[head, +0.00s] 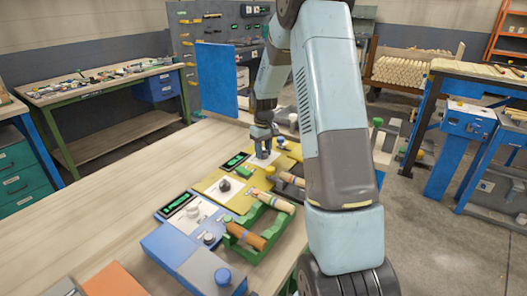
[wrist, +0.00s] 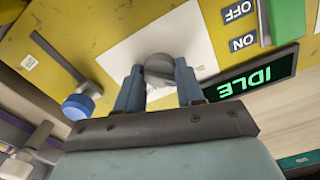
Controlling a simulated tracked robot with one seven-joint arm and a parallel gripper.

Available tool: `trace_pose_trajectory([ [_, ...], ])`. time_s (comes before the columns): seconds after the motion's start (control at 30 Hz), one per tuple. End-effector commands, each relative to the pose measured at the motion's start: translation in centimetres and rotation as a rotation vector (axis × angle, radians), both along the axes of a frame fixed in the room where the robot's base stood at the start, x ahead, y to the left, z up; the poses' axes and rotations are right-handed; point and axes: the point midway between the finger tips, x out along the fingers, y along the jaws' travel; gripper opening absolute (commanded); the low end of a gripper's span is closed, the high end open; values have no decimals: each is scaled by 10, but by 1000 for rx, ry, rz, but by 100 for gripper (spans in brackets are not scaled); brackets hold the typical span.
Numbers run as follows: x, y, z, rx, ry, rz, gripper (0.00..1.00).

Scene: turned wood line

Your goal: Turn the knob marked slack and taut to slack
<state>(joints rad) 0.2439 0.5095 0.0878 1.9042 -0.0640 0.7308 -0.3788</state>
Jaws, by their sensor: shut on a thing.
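My gripper (wrist: 158,88) is shut on a round grey knob (wrist: 159,66) on a white plate (wrist: 188,36) of a yellow panel in the wrist view. One finger is on each side of the knob. No slack or taut marking can be read, so I cannot tell from lettering that this is the knob named, nor which way it points. In the head view my gripper (head: 262,142) reaches down to a white plate (head: 264,160) at the far end of the row; the knob there is hidden by the fingers.
Beside the held knob are a lit display (wrist: 258,75) reading IDLE and ON and OFF labels (wrist: 241,27). A blue knob (wrist: 78,106) is at left. Nearer stand a dark knob (head: 224,184), a pale knob (head: 192,211) and a green cradle (head: 256,236) with turned wood.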

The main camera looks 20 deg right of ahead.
Motion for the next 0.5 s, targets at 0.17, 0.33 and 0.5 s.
trace_pose_trajectory([
  [0.17, 1, -1, 1, -1, -3, 6, 7],
  [0.33, 1, -1, 1, -1, -3, 5, 7],
  [0.5, 1, -1, 1, -1, -2, 4, 47],
])
